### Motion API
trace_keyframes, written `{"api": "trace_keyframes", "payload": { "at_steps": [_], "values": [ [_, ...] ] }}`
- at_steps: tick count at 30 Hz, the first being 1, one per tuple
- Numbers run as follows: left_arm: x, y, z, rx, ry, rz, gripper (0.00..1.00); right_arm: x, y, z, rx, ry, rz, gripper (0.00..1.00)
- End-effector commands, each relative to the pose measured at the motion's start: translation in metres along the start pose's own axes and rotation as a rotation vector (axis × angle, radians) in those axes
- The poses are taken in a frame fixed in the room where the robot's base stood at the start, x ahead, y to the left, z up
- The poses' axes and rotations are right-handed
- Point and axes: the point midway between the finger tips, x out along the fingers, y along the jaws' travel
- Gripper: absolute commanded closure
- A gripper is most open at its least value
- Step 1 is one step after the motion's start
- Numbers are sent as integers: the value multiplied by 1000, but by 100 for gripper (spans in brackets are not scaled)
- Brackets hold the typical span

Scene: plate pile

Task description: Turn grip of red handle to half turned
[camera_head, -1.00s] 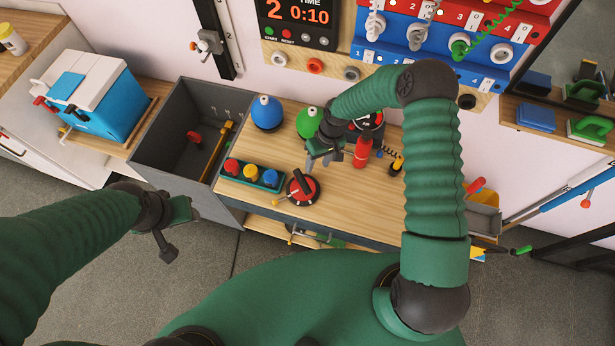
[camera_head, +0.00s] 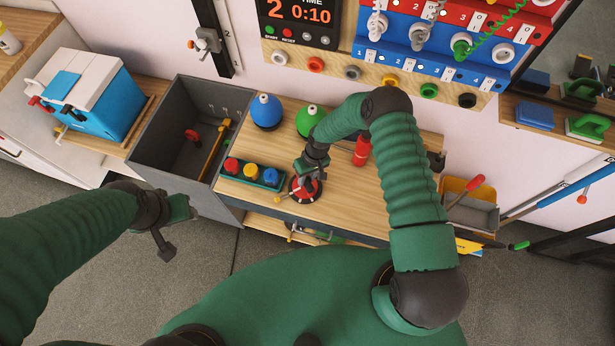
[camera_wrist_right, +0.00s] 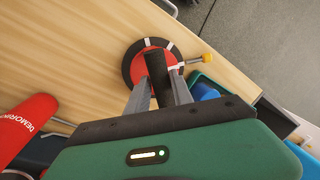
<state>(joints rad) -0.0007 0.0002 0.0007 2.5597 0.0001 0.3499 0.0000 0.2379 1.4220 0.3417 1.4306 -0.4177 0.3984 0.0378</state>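The red dial (camera_head: 314,191) has a dark rim and sits at the table's front edge in the head view. In the right wrist view the red dial (camera_wrist_right: 141,67) shows white marks, a yellow-tipped lever at its side and a raised black grip (camera_wrist_right: 157,64). My right gripper (camera_head: 305,176) is over the dial and hides much of it. In the right wrist view its two grey fingers (camera_wrist_right: 161,86) stand apart on either side of the black grip; I cannot tell whether they touch it. My left gripper (camera_head: 172,228) hangs over the floor at the left, away from the table.
A teal tray with red, yellow and blue knobs (camera_head: 251,172) stands just left of the dial. A blue bulb (camera_head: 266,112) and a green bulb (camera_head: 309,120) stand behind. A red cylinder (camera_head: 361,152) stands to the right. A grey bin (camera_head: 150,150) adjoins the table at left.

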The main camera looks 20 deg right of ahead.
Motion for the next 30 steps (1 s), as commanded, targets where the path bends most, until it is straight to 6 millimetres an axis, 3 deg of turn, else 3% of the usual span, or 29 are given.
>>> {"api": "trace_keyframes", "payload": {
  "at_steps": [1,5,17,26,30],
  "values": [
    [0,0,0,-1,0,0,53,0,0,0,-1,0,2,83],
    [0,-1,0,-2,0,-1,53,0,0,0,-2,0,-2,100],
    [5,0,1,-1,0,0,53,2,3,0,-26,-6,-6,100],
    [28,0,7,-1,0,0,53,4,3,-2,-182,-32,-2,100],
    [29,0,7,-2,0,0,53,-1,4,-2,-228,-42,-4,100]
  ]
}}
